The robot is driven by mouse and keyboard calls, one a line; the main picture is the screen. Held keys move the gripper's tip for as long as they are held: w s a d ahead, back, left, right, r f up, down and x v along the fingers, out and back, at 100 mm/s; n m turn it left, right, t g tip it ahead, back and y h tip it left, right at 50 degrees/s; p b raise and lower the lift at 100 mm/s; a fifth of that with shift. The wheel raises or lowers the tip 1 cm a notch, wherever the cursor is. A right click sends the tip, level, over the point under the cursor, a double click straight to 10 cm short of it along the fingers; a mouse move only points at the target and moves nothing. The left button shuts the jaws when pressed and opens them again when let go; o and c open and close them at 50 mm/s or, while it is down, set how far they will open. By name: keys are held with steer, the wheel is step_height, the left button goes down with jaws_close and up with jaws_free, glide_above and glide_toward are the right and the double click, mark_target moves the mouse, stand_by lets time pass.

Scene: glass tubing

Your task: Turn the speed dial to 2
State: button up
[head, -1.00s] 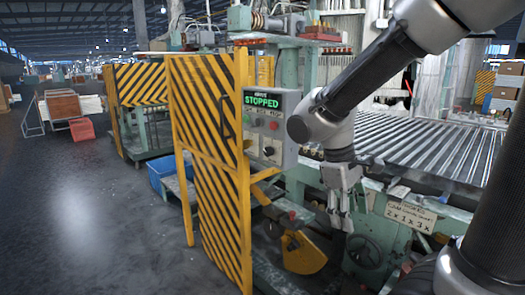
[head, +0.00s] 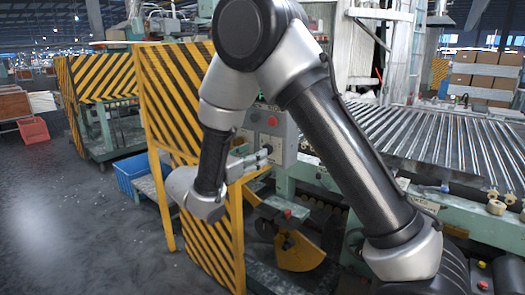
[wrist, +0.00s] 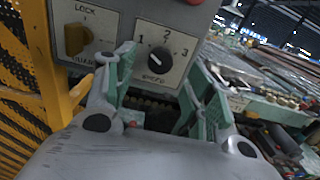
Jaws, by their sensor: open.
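The speed dial (wrist: 156,62) is a round black knob on a pale plate, with 1, 2 and 3 around it. Its small pale mark appears to point up and left, toward the 1 side, though it is small. My gripper (wrist: 158,92) is open in the wrist view, its green-padded fingers apart below and to either side of the dial. I cannot tell whether they touch it. In the head view my gripper (head: 264,156) points right at the grey control box (head: 282,130), which my arm partly covers.
A yellow guard lock knob (wrist: 78,39) sits left of the dial. A red button (head: 272,121) is higher on the box. A yellow-and-black striped guard panel (head: 172,95) stands left of the box. The roller conveyor (head: 430,135) lies to the right.

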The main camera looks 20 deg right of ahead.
steer(key=x, duration=0.5)
steer(key=shift+w+d, duration=0.2)
steer(key=shift+d, duration=0.2)
steer(key=c, duration=1)
steer(key=shift+m, duration=0.3)
steer(key=m, duration=1.1)
steer(key=shift+s+d+f, duration=0.15)
